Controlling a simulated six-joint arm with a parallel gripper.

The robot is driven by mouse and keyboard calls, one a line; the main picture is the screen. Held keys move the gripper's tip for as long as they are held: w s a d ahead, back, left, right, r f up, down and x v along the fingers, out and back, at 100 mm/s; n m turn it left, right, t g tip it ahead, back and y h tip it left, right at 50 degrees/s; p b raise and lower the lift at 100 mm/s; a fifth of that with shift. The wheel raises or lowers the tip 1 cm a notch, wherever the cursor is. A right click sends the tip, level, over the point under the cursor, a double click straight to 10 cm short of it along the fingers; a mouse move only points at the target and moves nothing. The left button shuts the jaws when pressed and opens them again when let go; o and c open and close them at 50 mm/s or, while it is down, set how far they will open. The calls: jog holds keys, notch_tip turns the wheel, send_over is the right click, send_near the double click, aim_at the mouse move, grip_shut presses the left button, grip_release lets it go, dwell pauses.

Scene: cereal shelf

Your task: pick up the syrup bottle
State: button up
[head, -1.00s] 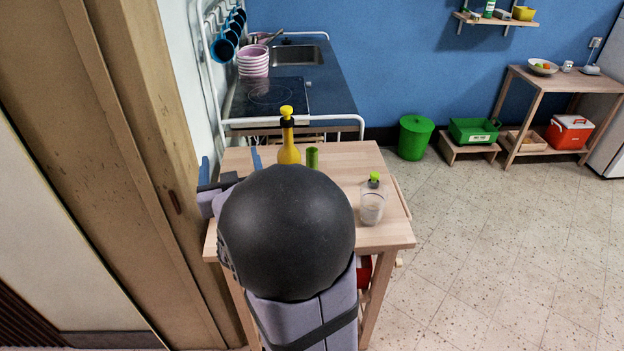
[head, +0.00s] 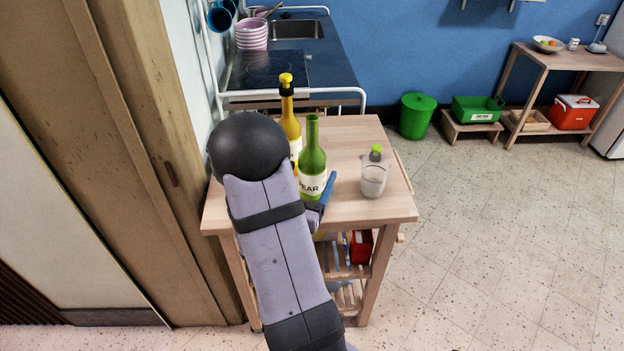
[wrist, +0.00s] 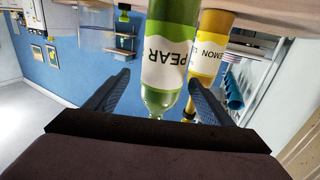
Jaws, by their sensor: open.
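A green bottle labelled PEAR (head: 312,160) stands upright on the wooden table. A yellow bottle labelled LEMON (wrist: 209,50) stands beside it; in the head view this yellow bottle (head: 290,124) is behind and left of the green one. I cannot tell from the labels which is the syrup bottle. My gripper (wrist: 160,82) is open, and in the wrist view, which is upside down, the green bottle lies between its fingers. I cannot tell whether they touch it. In the head view one blue finger (head: 328,188) shows right of the green bottle; my arm hides the other.
The table (head: 352,137) also holds a clear glass (head: 374,181) and a small green-capped bottle (head: 376,153), right of the green bottle. A tall brown cabinet (head: 135,170) stands close on the left. The table's right front is clear.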

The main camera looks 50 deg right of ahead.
jog(key=shift+p+x, duration=0.4)
jog(key=shift+x, duration=0.7)
jog(key=shift+w+d+r+p, duration=0.15)
jog(key=shift+d+r+p, duration=0.1)
jog(key=shift+r+p, duration=0.1)
jog(key=p+x, duration=0.1)
jog(key=x, duration=0.3)
jog(key=shift+w+d+p, duration=0.2)
jog(key=shift+w+p, duration=0.05)
jog(key=shift+p, duration=0.1)
jog(key=shift+r, duration=0.15)
jog(key=c, duration=1.7)
jog(key=shift+o, duration=0.2)
jog(key=shift+r, duration=0.15)
